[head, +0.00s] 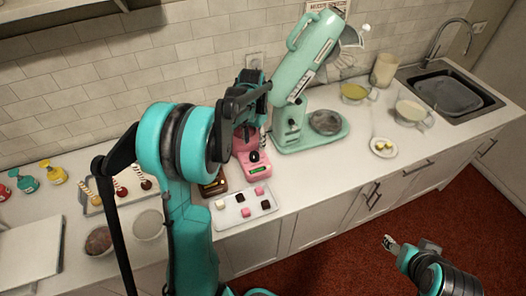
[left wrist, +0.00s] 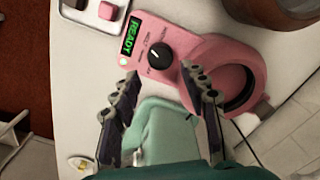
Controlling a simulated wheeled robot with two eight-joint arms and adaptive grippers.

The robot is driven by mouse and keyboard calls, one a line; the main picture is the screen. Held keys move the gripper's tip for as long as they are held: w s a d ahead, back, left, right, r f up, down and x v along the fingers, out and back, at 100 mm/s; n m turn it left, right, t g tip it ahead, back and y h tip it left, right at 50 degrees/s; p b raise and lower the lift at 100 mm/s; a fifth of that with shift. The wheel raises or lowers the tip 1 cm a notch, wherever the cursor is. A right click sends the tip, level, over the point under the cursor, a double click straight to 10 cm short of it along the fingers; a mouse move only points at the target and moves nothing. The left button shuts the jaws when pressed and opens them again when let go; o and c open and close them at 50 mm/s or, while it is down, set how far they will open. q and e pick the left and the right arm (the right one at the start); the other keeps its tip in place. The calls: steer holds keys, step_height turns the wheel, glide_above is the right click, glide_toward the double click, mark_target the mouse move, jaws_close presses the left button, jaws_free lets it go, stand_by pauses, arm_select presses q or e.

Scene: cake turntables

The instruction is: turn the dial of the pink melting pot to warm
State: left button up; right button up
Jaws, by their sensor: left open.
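In the left wrist view the pot (left wrist: 203,46) shows a round opening, a black dial (left wrist: 160,55) with a pale pointer mark, and a green display (left wrist: 130,38) reading READY. The small lettering around the dial is too blurred to read surely. My left gripper (left wrist: 159,76) is open, its fingertips apart on either side of the dial's near side, with nothing between them. In the head view its arm partly hides the pot. My right gripper (head: 390,243) is low at the right, off the counter.
A brown pot (head: 214,188) stands just left of the pink one. A tray (head: 232,216) with several pink, white and brown pieces lies in front. The mint stand mixer (head: 300,120) stands behind right. A small plate (head: 383,155) and bowls stand farther right.

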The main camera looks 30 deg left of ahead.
mark_target(254, 154)
arm_select(q)
step_height(254, 154, down, 7)
steer(key=shift+r+b, duration=0.1)
steer(key=shift+b, duration=0.5)
steer(key=c, duration=0.9)
